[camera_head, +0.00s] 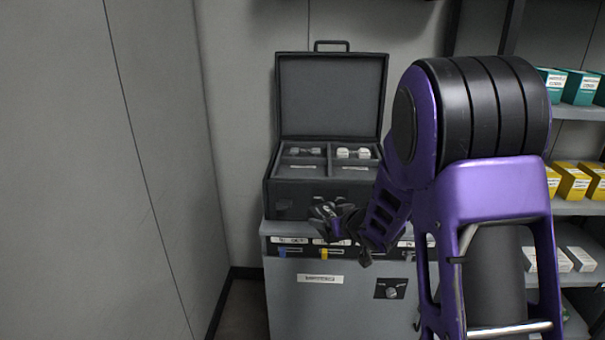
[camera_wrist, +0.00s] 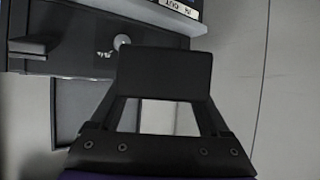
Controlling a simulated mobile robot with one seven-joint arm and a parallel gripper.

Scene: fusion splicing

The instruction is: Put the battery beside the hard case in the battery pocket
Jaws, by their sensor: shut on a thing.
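The black hard case (camera_head: 331,97) stands open on a grey cabinet, lid upright. Its tray has compartments, one holding clear items (camera_head: 303,152) and one holding white round items (camera_head: 353,153); I cannot tell which part is the battery pocket. My gripper (camera_head: 338,218) is low in front of the case's front face, partly hiding it. In the wrist view my gripper (camera_wrist: 165,100) is shut on a dark rectangular block, which appears to be the battery (camera_wrist: 165,72), held across the fingertips. In the head view the battery is hard to tell from the dark fingers.
The grey cabinet (camera_head: 300,300) has labelled slots with blue and yellow parts along its top edge and a dark knob (camera_head: 391,289). Shelves with teal boxes (camera_head: 579,88) and yellow boxes (camera_head: 572,180) stand at right. A bare wall (camera_head: 150,170) is at left.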

